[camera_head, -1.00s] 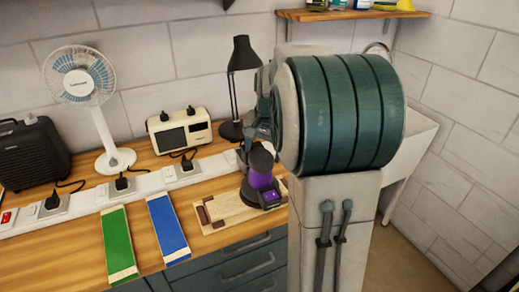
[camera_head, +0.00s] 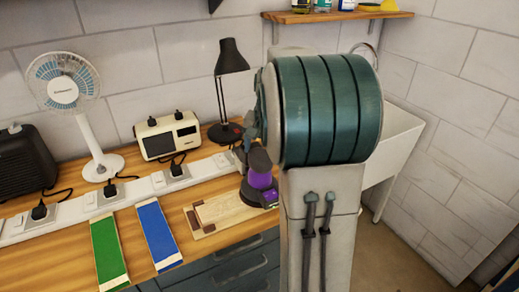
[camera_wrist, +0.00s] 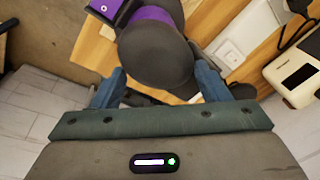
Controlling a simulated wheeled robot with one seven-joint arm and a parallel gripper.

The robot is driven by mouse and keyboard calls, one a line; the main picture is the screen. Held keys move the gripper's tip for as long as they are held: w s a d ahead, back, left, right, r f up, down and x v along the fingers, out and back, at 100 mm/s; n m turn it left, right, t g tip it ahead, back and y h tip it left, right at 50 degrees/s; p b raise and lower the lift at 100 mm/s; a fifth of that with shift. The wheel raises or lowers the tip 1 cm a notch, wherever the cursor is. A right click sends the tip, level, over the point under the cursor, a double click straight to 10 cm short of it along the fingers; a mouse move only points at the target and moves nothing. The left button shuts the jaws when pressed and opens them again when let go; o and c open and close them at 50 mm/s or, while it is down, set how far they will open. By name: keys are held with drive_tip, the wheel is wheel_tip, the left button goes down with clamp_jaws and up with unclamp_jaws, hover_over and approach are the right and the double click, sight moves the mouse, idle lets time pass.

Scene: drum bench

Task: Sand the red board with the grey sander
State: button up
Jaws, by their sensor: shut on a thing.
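A sander (camera_head: 260,177) with a purple body and a dark grey rounded top is at the right end of a pale wooden base (camera_head: 215,211). I cannot tell whether it touches the base. In the wrist view the sander's dark top (camera_wrist: 155,55) sits between the two blue fingers of my gripper (camera_wrist: 160,72), which is shut on it. In the head view my arm hides most of the gripper. A green board (camera_head: 108,250) and a blue board (camera_head: 158,236) lie to the left on the bench. I see no red board and no all-grey sander.
A white socket strip (camera_head: 75,213) runs behind the boards. A fan (camera_head: 68,95), a dark box (camera_head: 25,160), a cream radio-like device (camera_head: 168,137) and a black lamp (camera_head: 230,60) stand behind it. A white sink (camera_head: 397,135) is at right.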

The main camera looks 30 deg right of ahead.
sight(249, 157)
drive_tip(key=shift+a+r, duration=0.1)
drive_tip(key=shift+a, duration=0.05)
drive_tip(key=shift+w+a, duration=0.15)
drive_tip(key=shift+a, duration=1.8)
drive_tip(key=shift+a, duration=3.75)
drive_tip(key=shift+a, duration=0.1)
